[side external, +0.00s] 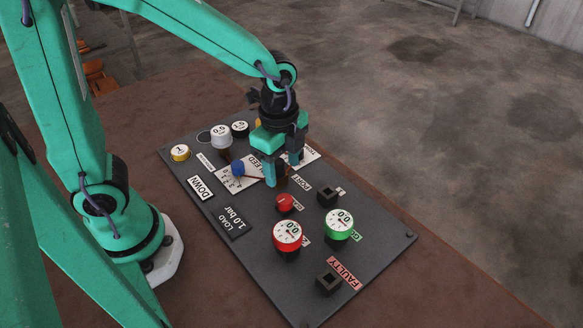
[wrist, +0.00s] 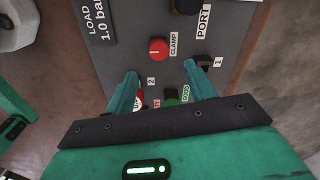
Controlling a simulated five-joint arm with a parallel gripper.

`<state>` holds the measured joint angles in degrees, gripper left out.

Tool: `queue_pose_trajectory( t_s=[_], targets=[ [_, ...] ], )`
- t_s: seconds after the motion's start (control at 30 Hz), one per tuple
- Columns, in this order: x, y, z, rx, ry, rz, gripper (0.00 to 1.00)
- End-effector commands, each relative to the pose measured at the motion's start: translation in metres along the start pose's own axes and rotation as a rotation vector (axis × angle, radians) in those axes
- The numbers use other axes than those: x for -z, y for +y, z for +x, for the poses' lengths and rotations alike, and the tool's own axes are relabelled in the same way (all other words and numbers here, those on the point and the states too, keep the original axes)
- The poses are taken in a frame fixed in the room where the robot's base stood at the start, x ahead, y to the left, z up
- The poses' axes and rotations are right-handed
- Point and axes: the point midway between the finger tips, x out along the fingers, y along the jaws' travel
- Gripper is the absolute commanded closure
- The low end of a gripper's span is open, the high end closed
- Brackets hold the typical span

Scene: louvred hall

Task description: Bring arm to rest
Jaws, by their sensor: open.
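My gripper (side external: 283,172) is over the middle of a dark control panel (side external: 380,242), fingers pointing down and spread apart. Nothing shows between the fingers. In the wrist view my gripper (wrist: 161,69) is open, with the red CLAMP button (wrist: 158,50) ahead of the fingertips. In the side view that red button (side external: 285,202) sits just in front of the gripper. A blue-knobbed lever (side external: 238,168) stands left of the fingers. Part of the panel behind the gripper is hidden, and I cannot tell the exact height of the fingertips.
A red gauge (side external: 287,235) and a green gauge (side external: 339,224) stand on the panel's near half. Black square sockets (side external: 328,195) and (side external: 329,282) lie near them. Brown table (side external: 400,290) beside the panel is clear.

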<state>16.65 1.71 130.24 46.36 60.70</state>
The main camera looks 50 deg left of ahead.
Motion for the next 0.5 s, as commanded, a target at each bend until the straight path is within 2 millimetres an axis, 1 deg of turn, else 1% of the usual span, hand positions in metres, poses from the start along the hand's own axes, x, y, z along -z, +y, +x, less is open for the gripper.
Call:
queue_pose_trajectory(
  t_s=[0.17,0.5],
  targets=[
    [-0.014,0.001,-0.024,0.054,0.032,-0.168,0.46],
    [-0.051,0.014,-0.075,0.173,0.136,-0.612,0.46]
  ],
)
